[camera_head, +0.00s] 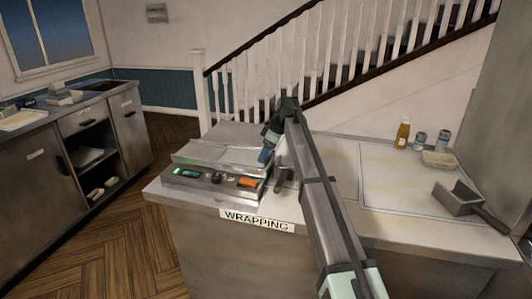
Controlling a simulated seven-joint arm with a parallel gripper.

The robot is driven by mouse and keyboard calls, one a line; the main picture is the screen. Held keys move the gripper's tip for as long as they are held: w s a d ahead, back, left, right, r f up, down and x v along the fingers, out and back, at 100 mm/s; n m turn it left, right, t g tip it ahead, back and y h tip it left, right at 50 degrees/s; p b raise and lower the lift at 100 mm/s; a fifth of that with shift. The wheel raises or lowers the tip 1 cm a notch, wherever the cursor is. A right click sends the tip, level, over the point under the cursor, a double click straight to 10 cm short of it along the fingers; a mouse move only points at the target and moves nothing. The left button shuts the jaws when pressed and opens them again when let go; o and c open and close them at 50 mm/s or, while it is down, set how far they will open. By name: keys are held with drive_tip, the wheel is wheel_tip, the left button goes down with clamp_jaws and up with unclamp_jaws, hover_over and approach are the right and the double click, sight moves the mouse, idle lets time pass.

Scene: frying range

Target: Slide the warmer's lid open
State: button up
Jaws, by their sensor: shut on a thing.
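The warmer (195,179) is a low metal box at the left end of the counter, with lights, a dark knob and an orange switch on its front panel. Its flat grey lid (222,152) lies across the top. My gripper (264,156) is at the lid's right edge, reaching in from the right. It is shut on the lid's edge or a handle there; the arm and fingers hide the exact contact.
The counter (390,222) is mostly clear to the right. A metal scoop (462,198), a bottle (403,133), small jars (420,140) and a shallow dish (438,160) stand there. A "WRAPPING" label (256,221) is on the front edge. A stair railing (300,60) rises behind.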

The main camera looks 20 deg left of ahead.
sight(224, 153)
drive_tip(key=c, duration=0.6)
drive_tip(key=a, duration=1.7)
drive_tip(key=shift+a, duration=0.3)
drive_tip(key=o, duration=1.5)
drive_tip(key=v, duration=1.3)
drive_tip(key=shift+d+r, duration=0.25)
drive_tip(key=shift+r, duration=0.05)
